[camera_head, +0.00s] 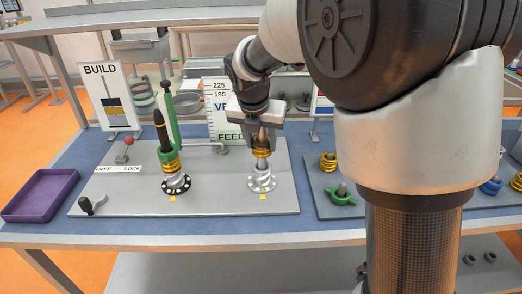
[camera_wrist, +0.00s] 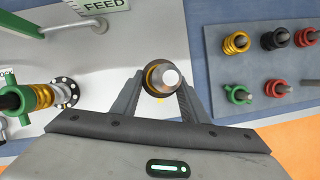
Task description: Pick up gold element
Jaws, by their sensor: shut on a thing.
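A gold element (camera_head: 261,151) is around the right-hand post on the grey board. In the wrist view this gold element (camera_wrist: 152,78) shows as a ring around the pale post tip (camera_wrist: 170,78). My gripper (camera_head: 262,138) comes down from above, with its fingers on either side of the gold element, and is shut on it. In the wrist view, the fingers of my gripper (camera_wrist: 160,88) reach the ring's sides and hide part of it. The silver flanged base (camera_head: 262,182) of the post stands below the gold element.
To the right, a tray (camera_wrist: 252,66) holds more gold, black, red and green elements. A purple bin (camera_head: 47,193) sits at the left. A BUILD sign (camera_head: 103,72) stands behind.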

